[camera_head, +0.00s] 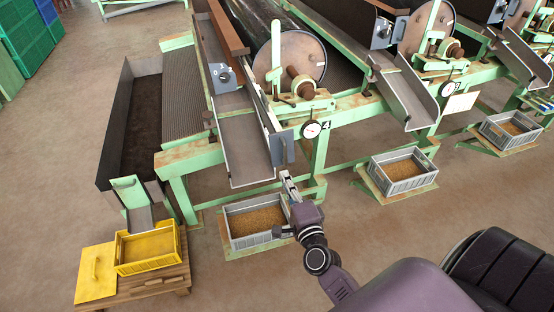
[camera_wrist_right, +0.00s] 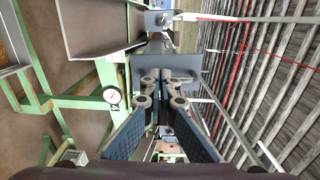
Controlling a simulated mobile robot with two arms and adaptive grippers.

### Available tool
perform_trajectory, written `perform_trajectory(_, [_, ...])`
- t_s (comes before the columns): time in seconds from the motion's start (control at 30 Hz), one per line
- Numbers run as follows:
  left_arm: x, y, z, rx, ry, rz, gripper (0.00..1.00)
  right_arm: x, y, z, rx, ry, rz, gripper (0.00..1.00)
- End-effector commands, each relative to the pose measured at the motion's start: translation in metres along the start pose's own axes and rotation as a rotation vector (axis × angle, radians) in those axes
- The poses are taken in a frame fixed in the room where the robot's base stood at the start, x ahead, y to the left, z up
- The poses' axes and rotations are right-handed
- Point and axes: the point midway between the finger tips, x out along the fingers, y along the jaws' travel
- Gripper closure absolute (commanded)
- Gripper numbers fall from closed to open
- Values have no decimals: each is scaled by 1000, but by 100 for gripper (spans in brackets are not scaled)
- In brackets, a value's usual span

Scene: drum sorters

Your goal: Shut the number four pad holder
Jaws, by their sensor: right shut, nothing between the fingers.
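The number four sorter carries a dial marked 4 (camera_head: 312,129), which also shows in the wrist view (camera_wrist_right: 112,96). Beside its sloping grey chute (camera_head: 246,145) is a blue-grey plate (camera_head: 282,148), which looks like the pad holder; in the wrist view the plate (camera_wrist_right: 182,63) lies just beyond my fingertips. I cannot tell how far open it stands. My right gripper (camera_head: 288,180) is below the plate in the head view, with its fingers together and empty (camera_wrist_right: 163,80). Contact with the plate cannot be made out. My left gripper is not in view.
A grey crate of grain (camera_head: 228,222) stands under the chute, close below my right gripper. Another grey crate (camera_head: 373,176) stands under the neighbouring sorter. A yellow crate (camera_head: 120,262) sits on a wooden pallet at left. Green frame legs stand around the chute.

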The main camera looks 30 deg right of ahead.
Motion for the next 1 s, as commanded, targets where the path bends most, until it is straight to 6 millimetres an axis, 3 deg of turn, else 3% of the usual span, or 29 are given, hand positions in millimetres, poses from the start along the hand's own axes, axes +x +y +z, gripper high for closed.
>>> perform_trajectory(0.2, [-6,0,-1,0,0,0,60,46,-2,0,-2,-1,-1,100])
perform_trajectory(0.4, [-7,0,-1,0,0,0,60,70,0,0,-2,-1,1,100])
perform_trajectory(1.0, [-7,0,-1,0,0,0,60,76,1,0,-2,-1,1,100])
